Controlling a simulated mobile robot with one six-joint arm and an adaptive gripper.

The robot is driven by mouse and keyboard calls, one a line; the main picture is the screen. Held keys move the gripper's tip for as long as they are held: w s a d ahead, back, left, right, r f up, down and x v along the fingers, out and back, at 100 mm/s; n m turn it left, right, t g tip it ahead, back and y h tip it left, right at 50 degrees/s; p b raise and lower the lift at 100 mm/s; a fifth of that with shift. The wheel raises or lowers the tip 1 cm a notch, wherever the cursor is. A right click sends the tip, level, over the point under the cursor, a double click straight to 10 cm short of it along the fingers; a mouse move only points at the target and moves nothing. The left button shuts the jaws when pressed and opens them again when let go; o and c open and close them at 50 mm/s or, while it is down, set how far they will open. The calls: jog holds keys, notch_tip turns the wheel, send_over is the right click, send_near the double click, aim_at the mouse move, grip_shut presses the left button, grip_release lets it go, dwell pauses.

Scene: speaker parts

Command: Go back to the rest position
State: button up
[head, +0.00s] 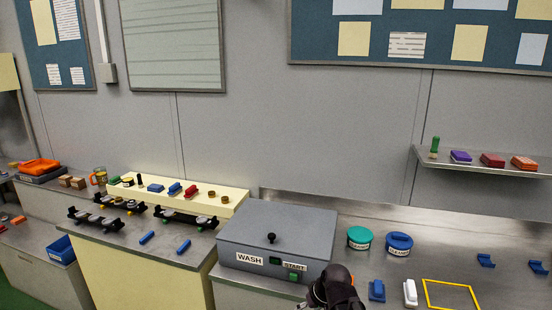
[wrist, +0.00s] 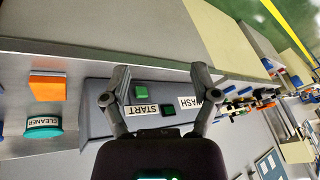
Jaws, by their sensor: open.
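My gripper (wrist: 160,78) is open, with its two grey fingers spread wide and nothing between them. In the wrist view it hangs in front of the grey wash box, whose green start button (wrist: 141,90) shows between the fingers. The picture is upside down there. In the head view, a dark part of my arm shows at the bottom, in front of the right front corner of the wash box (head: 275,231). The fingertips cannot be made out in that view. The box's lid is down, with a black knob on top.
Right of the box stand a teal tub (head: 360,239) and a blue tub (head: 399,244). Near them lie a blue block (head: 377,290), a white bottle-like piece (head: 410,292) and a yellow square outline (head: 450,281). A wall shelf (head: 480,170) holds coloured blocks. Black fixtures (head: 186,219) stand on the left bench.

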jog(key=s+d+f+m+g+h+b, duration=0.1)
jog(key=s+d+f+m+g+h, duration=0.2)
jog(key=s+d, duration=0.4)
jog(key=shift+d+h, duration=0.3)
jog(key=shift+d, duration=0.05)
